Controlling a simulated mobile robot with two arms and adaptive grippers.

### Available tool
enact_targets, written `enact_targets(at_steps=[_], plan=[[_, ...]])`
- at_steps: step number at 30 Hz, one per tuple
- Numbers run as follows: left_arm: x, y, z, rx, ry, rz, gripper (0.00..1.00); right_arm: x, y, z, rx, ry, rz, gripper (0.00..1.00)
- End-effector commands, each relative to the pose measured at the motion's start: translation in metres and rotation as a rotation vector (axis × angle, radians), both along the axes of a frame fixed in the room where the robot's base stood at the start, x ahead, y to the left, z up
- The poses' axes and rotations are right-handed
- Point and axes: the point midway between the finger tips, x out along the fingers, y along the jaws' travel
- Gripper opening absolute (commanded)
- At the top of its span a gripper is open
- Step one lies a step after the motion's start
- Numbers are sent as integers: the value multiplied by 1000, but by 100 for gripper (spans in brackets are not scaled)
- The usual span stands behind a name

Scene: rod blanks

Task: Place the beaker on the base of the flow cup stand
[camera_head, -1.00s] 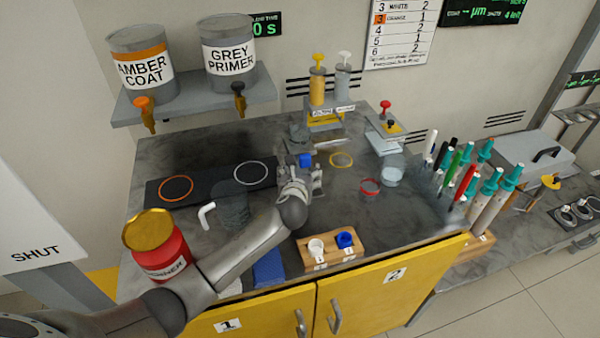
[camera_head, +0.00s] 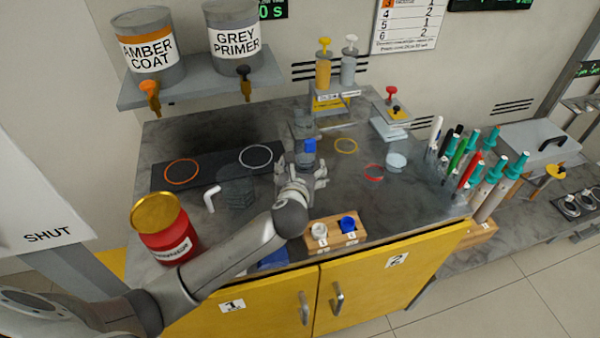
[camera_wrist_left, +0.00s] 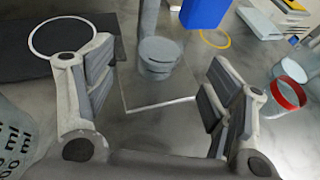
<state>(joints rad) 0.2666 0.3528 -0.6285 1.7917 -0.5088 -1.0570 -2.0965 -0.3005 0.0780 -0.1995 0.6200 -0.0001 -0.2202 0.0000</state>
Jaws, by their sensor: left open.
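The see-through beaker with ml marks (camera_head: 237,188) stands on the worktop left of my left gripper (camera_head: 303,178); its marked wall also shows at the left edge of the wrist view (camera_wrist_left: 14,135). The flow cup stand, with a blue block on it (camera_head: 309,146), is just beyond the gripper. In the wrist view its post (camera_wrist_left: 149,22) rises behind a grey layered round piece (camera_wrist_left: 160,55), and a pale plate edge (camera_wrist_left: 160,105) lies in front. My left gripper is open and its fingers (camera_wrist_left: 160,95) have nothing between them. The right gripper is out of view.
A red primer tin (camera_head: 166,238) stands at the front left. A wooden block (camera_head: 338,233) with a white and a blue cup is near the front edge. A clear vessel (camera_head: 396,162) and a red ring (camera_head: 374,172) are to the right, before several pens and pipettes (camera_head: 465,160).

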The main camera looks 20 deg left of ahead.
Motion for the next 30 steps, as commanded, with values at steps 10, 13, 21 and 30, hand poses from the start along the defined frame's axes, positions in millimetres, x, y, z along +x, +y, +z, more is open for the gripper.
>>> enact_targets(at_steps=[10,13,21,30], plan=[[-29,-6,12,1,0,1,76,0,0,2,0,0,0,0],[-30,-6,13,0,0,1,76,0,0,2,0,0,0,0],[-29,-6,13,0,0,0,76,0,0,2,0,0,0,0],[-29,-6,33,0,-1,0,76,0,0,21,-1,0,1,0]])
